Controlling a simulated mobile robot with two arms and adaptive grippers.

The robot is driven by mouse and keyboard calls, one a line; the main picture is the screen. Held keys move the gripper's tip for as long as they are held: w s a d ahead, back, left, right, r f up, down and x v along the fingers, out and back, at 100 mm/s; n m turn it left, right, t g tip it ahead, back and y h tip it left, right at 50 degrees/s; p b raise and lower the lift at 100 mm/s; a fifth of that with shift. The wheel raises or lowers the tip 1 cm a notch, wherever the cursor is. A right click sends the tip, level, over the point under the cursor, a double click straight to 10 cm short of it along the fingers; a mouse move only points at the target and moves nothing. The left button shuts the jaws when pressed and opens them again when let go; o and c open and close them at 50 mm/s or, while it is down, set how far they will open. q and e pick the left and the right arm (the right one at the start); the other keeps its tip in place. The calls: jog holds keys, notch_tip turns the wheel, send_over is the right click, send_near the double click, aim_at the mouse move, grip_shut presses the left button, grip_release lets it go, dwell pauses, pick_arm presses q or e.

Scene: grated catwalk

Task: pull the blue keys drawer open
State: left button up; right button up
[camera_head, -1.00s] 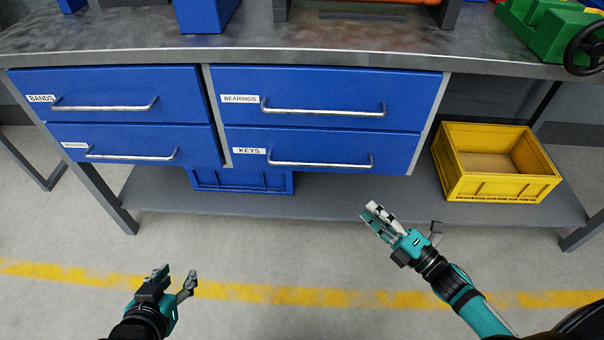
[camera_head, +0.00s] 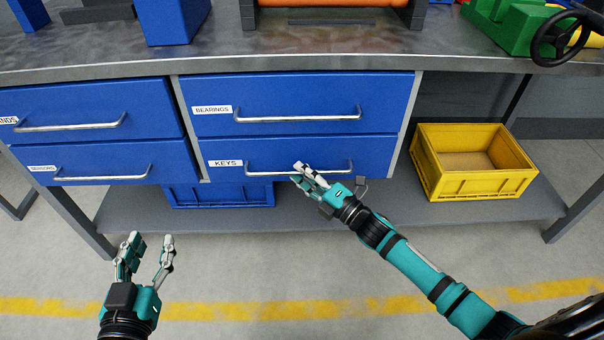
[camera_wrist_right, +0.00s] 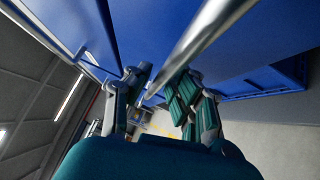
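The blue keys drawer (camera_head: 374,150) is the lower right one, labelled KEYS, and its front looks flush with the drawer above. Its silver bar handle (camera_head: 268,174) runs along the front, partly covered by my right gripper (camera_head: 302,175). In the right wrist view the handle (camera_wrist_right: 205,42) runs down between the spread fingers of my right gripper (camera_wrist_right: 155,88). Those fingers are open; I cannot tell whether either touches the bar. My left gripper (camera_head: 150,243) is open and empty, low at the left, apart from the drawers.
The bearings drawer (camera_head: 300,90) is directly above, and the sensors drawer (camera_head: 110,160) is at the left; both look closed. A blue crate (camera_head: 220,195) sits on the lower shelf under the drawers. A yellow crate (camera_head: 480,185) stands on the shelf at the right.

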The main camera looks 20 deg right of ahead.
jog(key=shift+w+a, duration=0.15)
jog(key=shift+w, duration=0.05)
grip_shut()
jog(key=shift+r, duration=0.1)
dwell(0.4)
